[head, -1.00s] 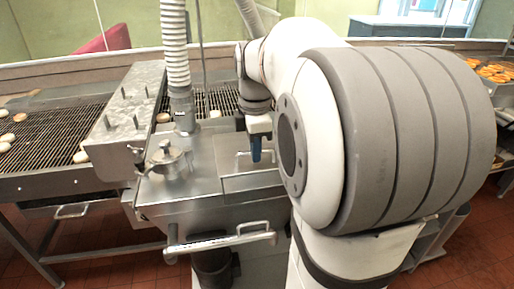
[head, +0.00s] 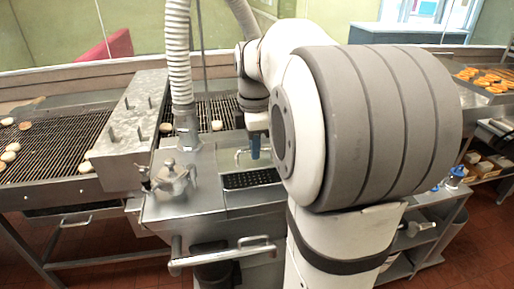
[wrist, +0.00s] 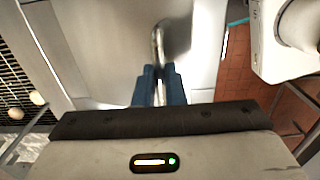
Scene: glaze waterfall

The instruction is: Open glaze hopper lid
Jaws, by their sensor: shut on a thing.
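The hopper lid (head: 226,158) is a flat metal panel on the steel hopper (head: 185,208). It is raised and tilted up, and a dark perforated grate (head: 250,179) shows in the opening in front of it. My gripper (head: 255,154), with blue fingers, is shut on the lid handle (head: 238,156), a metal bar. In the wrist view, the blue fingers (wrist: 159,86) close around the handle (wrist: 157,45), with the lid's smooth metal face (wrist: 95,45) behind. My arm hides the right part of the hopper in the head view.
A ribbed hose (head: 178,60) and a capped fitting (head: 172,178) stand left of the opening. A conveyor (head: 50,135) with pale rounds runs behind and left. A bar handle (head: 225,255) juts from the hopper front. A shelf cart (head: 440,215) stands at the right.

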